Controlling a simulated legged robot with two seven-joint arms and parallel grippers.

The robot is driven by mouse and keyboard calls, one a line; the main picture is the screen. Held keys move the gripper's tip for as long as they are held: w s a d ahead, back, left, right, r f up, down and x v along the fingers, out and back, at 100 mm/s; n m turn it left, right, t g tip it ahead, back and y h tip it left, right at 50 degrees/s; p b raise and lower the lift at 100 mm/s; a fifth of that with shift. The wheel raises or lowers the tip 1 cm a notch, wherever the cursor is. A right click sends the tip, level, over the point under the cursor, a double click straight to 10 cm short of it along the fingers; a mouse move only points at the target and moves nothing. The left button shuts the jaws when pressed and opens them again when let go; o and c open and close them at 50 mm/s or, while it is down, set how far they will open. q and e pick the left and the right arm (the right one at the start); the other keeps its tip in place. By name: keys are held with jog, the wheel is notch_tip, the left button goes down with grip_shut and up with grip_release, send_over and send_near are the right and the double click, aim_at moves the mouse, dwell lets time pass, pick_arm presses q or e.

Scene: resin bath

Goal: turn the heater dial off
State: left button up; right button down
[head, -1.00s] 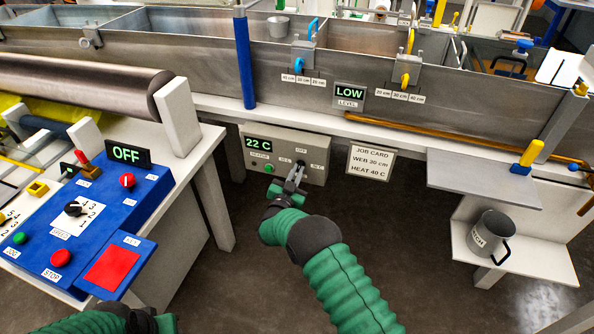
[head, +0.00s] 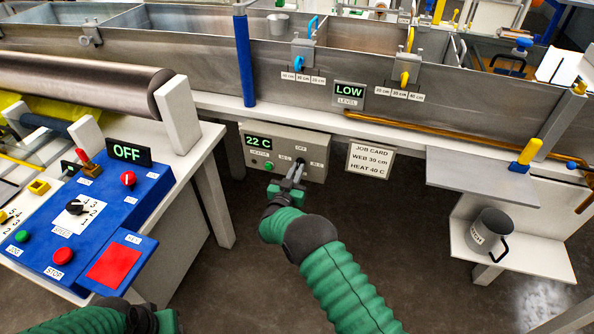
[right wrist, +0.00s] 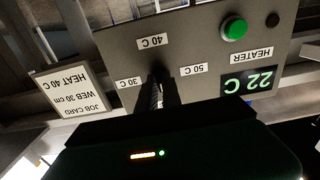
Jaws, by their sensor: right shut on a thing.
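The heater panel (head: 318,143) is a grey box under the bath's front edge. Its display reads 22 C, and OFF is printed above the dial. The small dark heater dial (head: 301,163) is mostly covered by my right gripper (head: 297,171), which is shut on it. In the right wrist view the panel (right wrist: 190,45) is upside down, with 30 C, 40 C and 50 C labels around the dial (right wrist: 159,72). The fingers hide the dial's pointer, so its setting cannot be told. My left gripper (head: 160,320) is at the bottom edge, its jaws unclear.
A green button (head: 268,166) sits left of the dial. A job card (head: 370,160) hangs to the right. The blue control console (head: 140,203) stands at left, its display showing OFF. A grey mug (head: 487,232) stands on a shelf at right. The floor below the panel is clear.

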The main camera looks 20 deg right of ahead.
jog(key=c, duration=1.6)
grip_release()
jog(key=shift+a+f, duration=0.1)
jog(key=shift+f, duration=0.35)
jog(key=shift+o, duration=0.4)
jog(key=shift+r, duration=0.25)
jog(key=p+v, duration=0.4)
jog(key=v, duration=1.3)
